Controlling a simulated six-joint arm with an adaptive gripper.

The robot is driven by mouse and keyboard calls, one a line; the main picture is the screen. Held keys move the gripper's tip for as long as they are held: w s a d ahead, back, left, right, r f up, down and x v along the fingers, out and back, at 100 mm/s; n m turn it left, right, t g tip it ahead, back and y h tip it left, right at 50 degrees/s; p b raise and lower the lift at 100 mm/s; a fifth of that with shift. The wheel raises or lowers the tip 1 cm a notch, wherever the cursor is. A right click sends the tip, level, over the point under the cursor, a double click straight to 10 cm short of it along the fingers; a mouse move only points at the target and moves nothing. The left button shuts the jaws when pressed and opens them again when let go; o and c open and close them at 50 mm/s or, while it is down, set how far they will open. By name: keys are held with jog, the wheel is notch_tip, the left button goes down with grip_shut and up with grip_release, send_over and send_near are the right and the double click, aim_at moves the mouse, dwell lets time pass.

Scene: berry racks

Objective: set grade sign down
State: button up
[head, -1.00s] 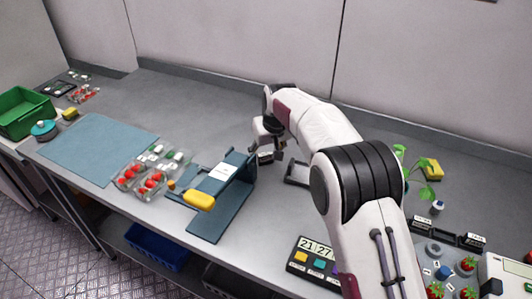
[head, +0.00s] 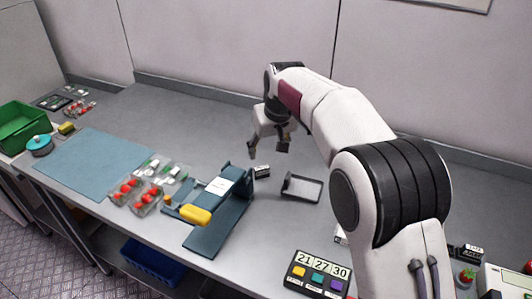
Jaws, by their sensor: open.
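A small dark block with a white label (head: 262,171), which looks like the grade sign, stands on the grey worktop just behind the blue stand with a yellow handle. Its lettering is too small to read. My gripper (head: 268,150) is open and empty, with its fingers pointing down. It is above the sign in the picture and apart from it.
The blue stand (head: 232,211) with its yellow handle (head: 196,215) is left of the sign. A shallow grey tray (head: 302,188) lies to the right. Punnets of red berries (head: 138,199) sit near a blue mat (head: 88,160). A number panel (head: 318,274) is at the front.

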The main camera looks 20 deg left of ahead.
jog(key=shift+s+d+r, duration=0.1)
jog(key=shift+r, duration=0.15)
dwell(0.7)
jog(key=s+d+r+m, duration=0.1)
jog(key=s+d+r, duration=0.3)
jog(key=d, duration=0.6)
jog(key=s+d+r+m+t+h, duration=0.1)
jog(key=s+d+r+m, duration=0.15)
jog(key=d+r, duration=0.45)
jog(key=s+d+r+m, duration=0.1)
jog(key=s+d+r, duration=0.25)
jog(key=d, duration=0.85)
jog(key=s+d+f+m+h, duration=0.1)
jog(key=s+d+f+m, duration=0.1)
jog(key=s+d, duration=0.6)
jog(key=s+d+f+m+t+h, duration=0.1)
jog(key=s+d+f, duration=0.4)
jog(key=s, duration=1)
jog(key=d+m, duration=0.1)
jog(key=d, duration=0.2)
jog(key=shift+s+d+f, duration=0.25)
jog(key=shift+d+f, duration=0.05)
jog(key=shift+d, duration=0.1)
